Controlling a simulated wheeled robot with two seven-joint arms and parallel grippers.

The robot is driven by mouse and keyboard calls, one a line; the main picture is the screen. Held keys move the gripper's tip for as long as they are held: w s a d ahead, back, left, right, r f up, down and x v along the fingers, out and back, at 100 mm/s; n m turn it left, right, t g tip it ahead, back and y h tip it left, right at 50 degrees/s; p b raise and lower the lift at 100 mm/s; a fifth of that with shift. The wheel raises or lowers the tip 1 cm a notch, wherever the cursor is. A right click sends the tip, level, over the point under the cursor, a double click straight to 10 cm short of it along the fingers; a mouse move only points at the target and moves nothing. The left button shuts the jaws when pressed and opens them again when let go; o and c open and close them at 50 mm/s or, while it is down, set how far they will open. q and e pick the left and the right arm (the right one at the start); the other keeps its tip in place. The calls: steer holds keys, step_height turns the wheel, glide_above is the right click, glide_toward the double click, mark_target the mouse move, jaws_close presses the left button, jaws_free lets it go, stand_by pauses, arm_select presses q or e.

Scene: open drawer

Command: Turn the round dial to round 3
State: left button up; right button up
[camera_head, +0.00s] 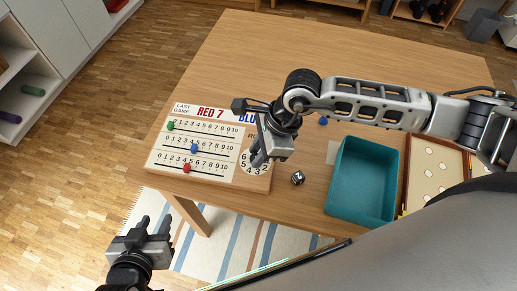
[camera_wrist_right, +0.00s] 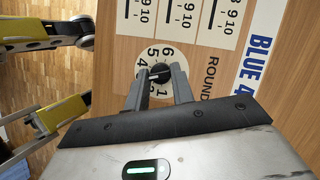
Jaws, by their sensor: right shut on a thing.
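The scoreboard (camera_head: 217,182) lies on the wooden table with three number rows and a round dial (camera_head: 246,168) at its lower right. In the right wrist view the dial (camera_wrist_right: 149,57) is a white disc ringed by numbers, with a dark knob (camera_wrist_right: 158,72) at its centre. My right gripper (camera_head: 259,158) reaches down over the dial; in its wrist view the fingers (camera_wrist_right: 156,80) are closed on the knob. The fingers cover part of the dial, so its pointed number cannot be read surely. My left gripper (camera_head: 154,225) is open and empty, off the table's front left edge.
A black die (camera_head: 298,178) lies right of the scoreboard. A teal tray (camera_head: 337,190) and a cream game board (camera_head: 437,165) stand farther right. A blue piece (camera_head: 323,121) lies near my right arm. The table's far part is clear.

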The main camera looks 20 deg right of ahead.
steer(key=o, duration=1)
steer(key=shift+r, duration=0.1)
steer(key=b+v, duration=0.1)
steer(key=v, duration=1.5)
